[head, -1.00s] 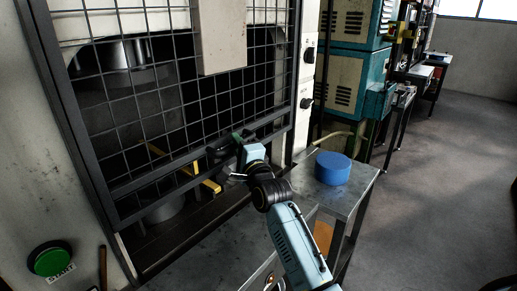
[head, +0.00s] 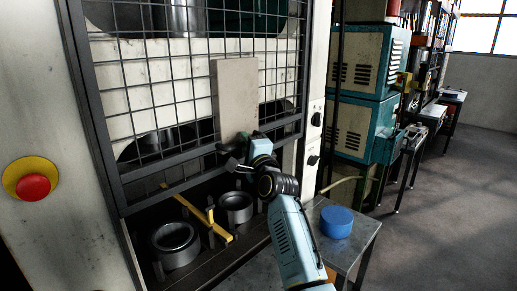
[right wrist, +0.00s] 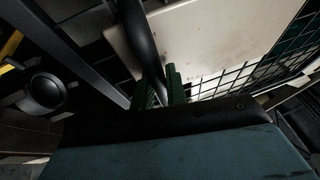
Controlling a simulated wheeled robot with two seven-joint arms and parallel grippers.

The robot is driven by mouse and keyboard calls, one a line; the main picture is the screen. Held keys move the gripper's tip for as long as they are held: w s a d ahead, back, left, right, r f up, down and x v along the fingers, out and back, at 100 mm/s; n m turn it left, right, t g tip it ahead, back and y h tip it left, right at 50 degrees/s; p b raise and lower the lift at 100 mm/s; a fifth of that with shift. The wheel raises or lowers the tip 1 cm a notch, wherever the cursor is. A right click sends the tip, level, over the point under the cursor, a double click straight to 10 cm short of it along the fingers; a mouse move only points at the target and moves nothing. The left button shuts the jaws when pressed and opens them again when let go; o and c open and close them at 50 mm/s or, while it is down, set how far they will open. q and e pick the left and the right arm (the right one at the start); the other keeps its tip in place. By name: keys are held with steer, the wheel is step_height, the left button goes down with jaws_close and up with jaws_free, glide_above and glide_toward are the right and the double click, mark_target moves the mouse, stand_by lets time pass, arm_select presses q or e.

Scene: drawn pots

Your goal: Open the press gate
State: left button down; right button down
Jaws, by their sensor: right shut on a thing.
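The press gate (head: 185,60) is a dark-framed wire mesh panel across the front of the press, in the head view. It stands partly raised, with an open gap under its bottom bar. My right gripper (head: 236,145) is at the gate's lower bar, right of its middle. In the right wrist view the green fingers (right wrist: 160,88) are shut on a dark bar, which I take to be the gate handle (right wrist: 140,40). The grip is partly hidden by the gripper body. My left gripper is not in view.
Two metal rings (head: 176,245) and a yellow bar (head: 205,219) lie on the press bed under the gate. A red stop button (head: 33,187) is at left. A blue cylinder (head: 336,222) stands on a side table at right. Open floor lies beyond.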

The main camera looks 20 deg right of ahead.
steer(key=shift+r, duration=0.3)
steer(key=c, duration=1.4)
jaws_free()
steer(key=shift+f, duration=0.1)
steer(key=s+f+b, duration=0.2)
steer(key=s, duration=1.1)
steer(key=shift+d+f, duration=0.15)
steer(key=shift+d, duration=0.2)
